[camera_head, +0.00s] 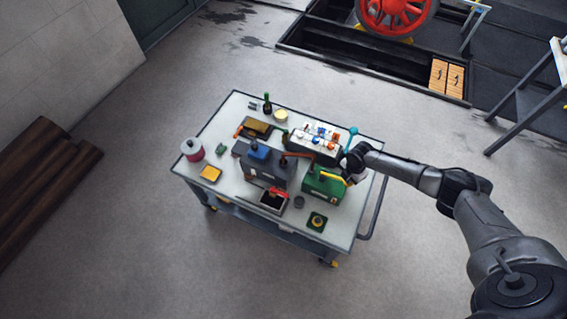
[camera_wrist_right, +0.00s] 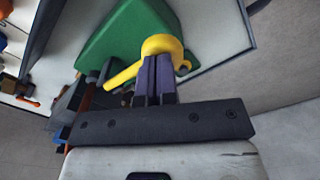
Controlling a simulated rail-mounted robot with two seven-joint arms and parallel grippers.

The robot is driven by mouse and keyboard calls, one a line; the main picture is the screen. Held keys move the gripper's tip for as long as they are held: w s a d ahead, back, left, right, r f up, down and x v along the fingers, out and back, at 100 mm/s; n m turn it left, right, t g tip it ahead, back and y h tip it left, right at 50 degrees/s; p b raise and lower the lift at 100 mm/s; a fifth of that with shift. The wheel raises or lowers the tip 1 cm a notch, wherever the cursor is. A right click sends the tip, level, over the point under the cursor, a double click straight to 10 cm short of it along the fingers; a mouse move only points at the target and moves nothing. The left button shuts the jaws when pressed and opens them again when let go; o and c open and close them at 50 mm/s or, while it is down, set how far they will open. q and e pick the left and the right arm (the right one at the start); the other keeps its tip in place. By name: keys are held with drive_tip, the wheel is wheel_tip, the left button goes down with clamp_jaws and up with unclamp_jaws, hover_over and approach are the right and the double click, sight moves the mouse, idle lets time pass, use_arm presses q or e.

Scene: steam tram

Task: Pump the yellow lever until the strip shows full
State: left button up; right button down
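The yellow lever (camera_head: 331,177) sits at the green pump box (camera_head: 322,187) near the right side of the trolley top. In the right wrist view the lever (camera_wrist_right: 158,46) has a thick rounded part and a thin bar pointing left, with the green box (camera_wrist_right: 125,38) behind it. My right gripper (camera_head: 351,171) is over the lever. In the wrist view its two dark fingers (camera_wrist_right: 157,66) are close together and their tips overlap the yellow lever; I cannot tell whether part of it is pinched between them. I cannot make out the strip. My left gripper is out of view.
The trolley top (camera_head: 223,180) also holds a grey box with a blue part (camera_head: 267,172), a white tray of small parts (camera_head: 314,142), a pink tin (camera_head: 192,149), a small bottle (camera_head: 267,103) and a green block with a yellow centre (camera_head: 317,221).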

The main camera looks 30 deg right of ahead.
drive_tip(key=shift+f+b, duration=1.35)
drive_tip(key=shift+f, duration=0.4)
drive_tip(key=shift+r+p, duration=1.2)
drive_tip(key=shift+r, duration=0.15)
wheel_tip(320, 180, up, 4)
drive_tip(key=p, duration=0.3)
drive_tip(key=shift+f, duration=0.2)
drive_tip(key=shift+r+p, duration=0.3)
drive_tip(key=shift+p, duration=0.05)
drive_tip(key=shift+f, duration=0.15)
